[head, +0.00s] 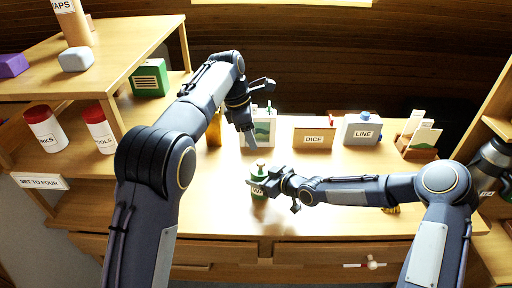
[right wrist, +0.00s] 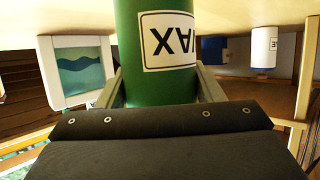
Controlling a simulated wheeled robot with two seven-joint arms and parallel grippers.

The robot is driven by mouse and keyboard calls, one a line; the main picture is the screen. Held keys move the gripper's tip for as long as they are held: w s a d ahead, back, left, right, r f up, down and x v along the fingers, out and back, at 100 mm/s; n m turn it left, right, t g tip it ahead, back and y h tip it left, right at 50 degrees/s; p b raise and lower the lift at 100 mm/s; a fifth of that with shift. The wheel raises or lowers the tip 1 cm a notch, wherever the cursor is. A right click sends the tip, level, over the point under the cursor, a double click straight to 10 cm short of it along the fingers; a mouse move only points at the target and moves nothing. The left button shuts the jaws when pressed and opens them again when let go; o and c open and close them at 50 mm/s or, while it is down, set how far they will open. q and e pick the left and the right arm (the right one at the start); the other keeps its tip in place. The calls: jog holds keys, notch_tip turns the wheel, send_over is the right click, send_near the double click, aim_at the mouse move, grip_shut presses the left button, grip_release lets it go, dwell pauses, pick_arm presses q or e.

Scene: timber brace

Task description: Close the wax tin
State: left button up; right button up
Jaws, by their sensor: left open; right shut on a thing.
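The green wax tin (head: 257,192) stands upright on the desk, left of my right gripper. A small pale knob (head: 260,163) shows at its top; I cannot tell how any lid sits. My right gripper (head: 262,185) is shut on the tin's side. In the right wrist view the tin (right wrist: 150,85) fills the space between the fingers, its WAX label upside down. The tin's top is out of that view. My left gripper (head: 257,108) is open and empty, above and behind the tin, in front of the picture holder.
Along the back stand a holder with a landscape picture (head: 262,130), a DICE box (head: 314,132), a LINE tin (head: 361,130) and a card rack (head: 418,140). Red-lidded jars (head: 45,130) stand at the left under a raised shelf (head: 110,50). The desk front is clear around the tin.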

jog(key=o, duration=1.5)
jog(key=shift+c, duration=0.2)
pick_arm(q)
jog(key=shift+v, duration=1)
pick_arm(e)
jog(key=shift+s+d+r, duration=0.15)
jog(key=shift+s+d, duration=0.15)
jog(key=shift+d, duration=0.1)
pick_arm(q)
jog(key=shift+f, duration=0.2)
pick_arm(e)
jog(key=v, duration=0.7)
